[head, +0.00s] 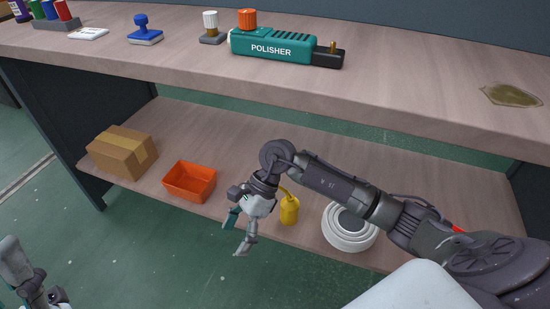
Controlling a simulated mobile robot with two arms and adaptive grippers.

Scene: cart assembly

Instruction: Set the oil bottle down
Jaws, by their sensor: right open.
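The yellow oil bottle (289,211) stands upright on the lower shelf, close to its front edge. Part of its thin spout shows at its upper left, beside my gripper. My right gripper (235,236) is to the left of the bottle, with its fingers pointing down and spread apart. Nothing is between the fingers, and they look clear of the bottle. My left arm's end (30,280) is cut off at the lower left corner, and its finger state does not show.
The lower shelf (240,132) also holds a cardboard box (123,152), an orange bin (189,181) and a white round coil (338,238). On the upper top are a green polisher (272,44), a blue stamp (145,31) and a brown stain (511,95). Green floor lies in front.

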